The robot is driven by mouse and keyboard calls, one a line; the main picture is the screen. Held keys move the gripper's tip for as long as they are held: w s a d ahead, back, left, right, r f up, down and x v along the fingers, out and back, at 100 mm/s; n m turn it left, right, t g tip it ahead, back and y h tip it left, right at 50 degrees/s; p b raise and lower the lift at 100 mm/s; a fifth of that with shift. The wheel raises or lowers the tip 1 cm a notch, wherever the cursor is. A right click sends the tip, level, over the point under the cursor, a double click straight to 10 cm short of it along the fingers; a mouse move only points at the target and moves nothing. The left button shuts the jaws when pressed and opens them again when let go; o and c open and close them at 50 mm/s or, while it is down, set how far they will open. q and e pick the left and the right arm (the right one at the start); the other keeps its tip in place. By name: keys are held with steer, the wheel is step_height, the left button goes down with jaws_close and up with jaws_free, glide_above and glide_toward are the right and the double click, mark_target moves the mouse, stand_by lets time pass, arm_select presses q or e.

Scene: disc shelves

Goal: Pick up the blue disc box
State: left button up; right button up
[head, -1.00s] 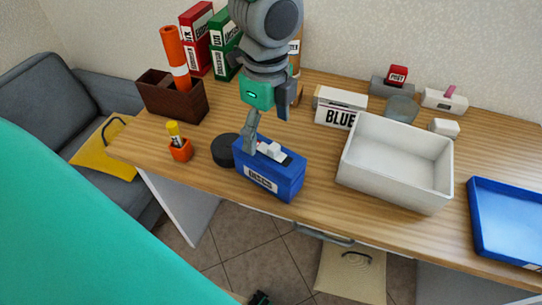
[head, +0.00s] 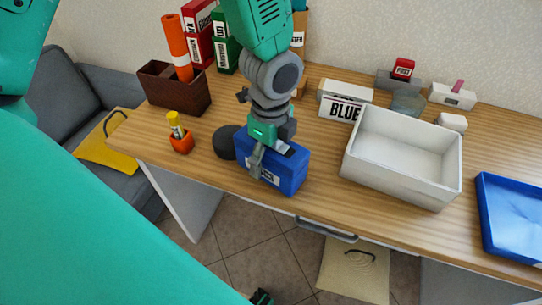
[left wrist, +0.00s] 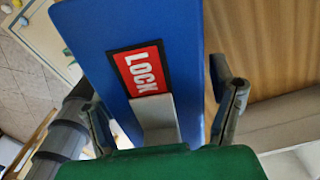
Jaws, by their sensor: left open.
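The blue disc box (head: 292,174) stands upright on the wooden desk near its front edge, with a white label on its front face. My left gripper (head: 273,158) is pointed down over it, open, with one finger in front of the label. In the left wrist view the box's blue top (left wrist: 92,42) has a red LOCK label (left wrist: 141,72) and a grey raised handle (left wrist: 155,115). The open fingers (left wrist: 158,95) straddle the box, one on each side; I cannot tell whether they touch it.
A dark round object (head: 224,142) stands close left of the box. An orange cup (head: 182,144) and a brown holder (head: 188,97) are further left. A white bin (head: 400,185) and a white box marked BLUE (head: 344,88) are to the right; a blue tray (head: 492,230) lies beyond.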

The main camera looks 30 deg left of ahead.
arm_select(q)
steer(key=shift+d+r, duration=0.1)
steer(key=shift+d, duration=0.1)
steer(key=c, duration=1.4)
